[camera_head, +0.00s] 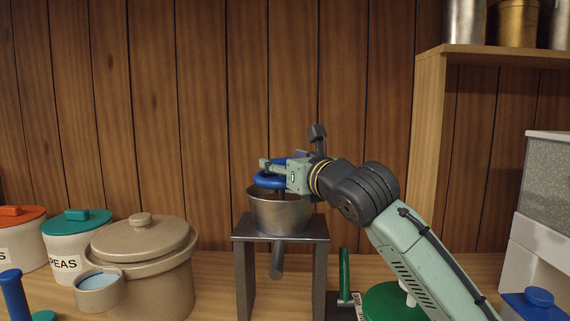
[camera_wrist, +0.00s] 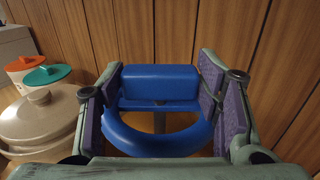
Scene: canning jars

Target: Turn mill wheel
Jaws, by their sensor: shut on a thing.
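The blue mill wheel (camera_head: 268,181) sits above the metal hopper bowl (camera_head: 280,212), which is mounted on a dark metal stand (camera_head: 280,238). My gripper (camera_head: 277,164) reaches in from the right at the wheel's height. In the wrist view the wheel (camera_wrist: 160,143) shows as a blue ring with a thick blue block at its far side. My gripper's purple-padded fingers (camera_wrist: 160,88) stand on either side of that block and are shut on the wheel. The near part of the ring is partly hidden by my gripper's body.
A large beige lidded pot (camera_head: 150,270), a small cup (camera_head: 99,290) and canisters with teal (camera_head: 78,222) and orange lids (camera_head: 18,215) stand at left. A green-handled item (camera_head: 344,275) stands beside the stand.

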